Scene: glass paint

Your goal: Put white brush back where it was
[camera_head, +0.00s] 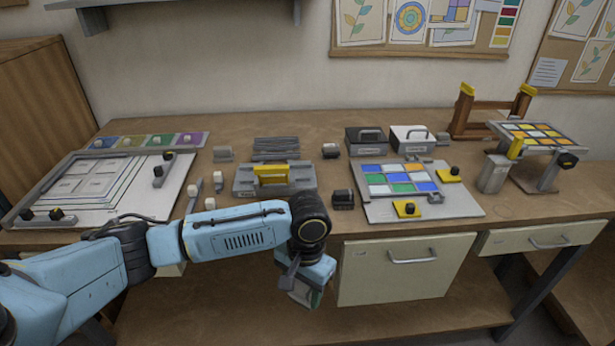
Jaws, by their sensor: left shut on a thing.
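My left gripper (308,290) hangs at the end of the blue arm, low in front of the workbench edge, left of the wide drawer front. It is shut on a small pale thing with some green by it, mostly hidden by the gripper; I cannot tell whether it is the white brush. Several small white-topped pieces (218,179) stand on the bench left of the grey holder with the yellow handle (270,173). I cannot make out a brush for certain among them. My right gripper is not in view.
A panel of coloured glass squares (370,197) lies right of centre. A white frame board (100,192) lies at the left, with a colour strip (147,141) behind it. Two boxes (366,143) and a tilted glass stand (543,132) are further right. Bare bench shows between them.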

